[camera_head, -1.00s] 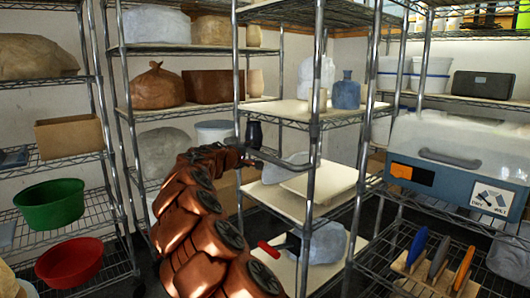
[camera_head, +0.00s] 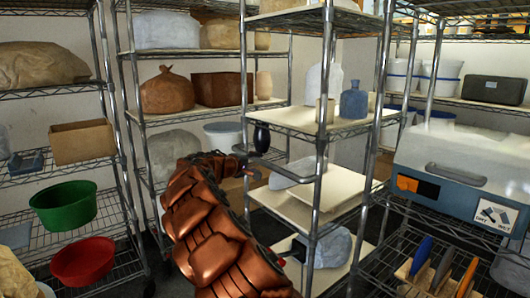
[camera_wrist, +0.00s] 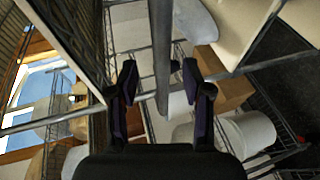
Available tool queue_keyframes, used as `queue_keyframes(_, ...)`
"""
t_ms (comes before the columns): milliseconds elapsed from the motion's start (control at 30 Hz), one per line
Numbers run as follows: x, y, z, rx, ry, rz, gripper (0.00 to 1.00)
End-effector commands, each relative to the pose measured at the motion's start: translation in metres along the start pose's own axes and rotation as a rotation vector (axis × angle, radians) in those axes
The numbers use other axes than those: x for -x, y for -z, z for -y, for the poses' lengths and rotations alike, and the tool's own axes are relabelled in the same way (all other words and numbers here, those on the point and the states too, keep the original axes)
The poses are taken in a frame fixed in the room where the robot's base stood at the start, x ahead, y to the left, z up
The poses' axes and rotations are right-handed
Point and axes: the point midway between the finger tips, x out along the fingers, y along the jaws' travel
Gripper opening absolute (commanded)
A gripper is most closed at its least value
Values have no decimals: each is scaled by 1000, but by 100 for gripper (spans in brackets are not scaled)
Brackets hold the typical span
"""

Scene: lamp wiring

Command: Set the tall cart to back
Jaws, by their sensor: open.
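The tall cart (camera_head: 325,150) is a metal wire rack with pale shelves, standing upright in the middle of the head view. A bent grey handle bar (camera_head: 277,167) with a dark grip (camera_head: 262,138) sticks out on its left side. My gripper (camera_head: 248,172) is at the cart's near left side, by this bar, partly hidden behind my copper arm. In the wrist view my gripper (camera_wrist: 161,85) is open, with a grey metal post (camera_wrist: 161,45) showing between its fingers. I cannot tell whether the fingers touch it.
Shelves with bags and boxes (camera_head: 222,90) stand behind and left. A green bowl (camera_head: 64,207) and red bowl (camera_head: 83,261) are at the left. A rack with a blue-grey case (camera_head: 455,180) stands close on the cart's right. Bottles (camera_head: 354,100) stand on the cart.

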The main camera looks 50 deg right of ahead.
Motion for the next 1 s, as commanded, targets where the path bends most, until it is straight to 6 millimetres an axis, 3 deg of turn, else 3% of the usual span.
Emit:
queue_keyframes(33, 2, 6, -8, 3, 13, 19, 50)
queue_keyframes(433, 4, 25, -1, 3, 1, 190, 50)
queue_keyframes(833, 9, 27, 6, 3, -63, 291, 50)
queue_keyframes(1000, -2, 23, 6, 3, -65, 296, 50)
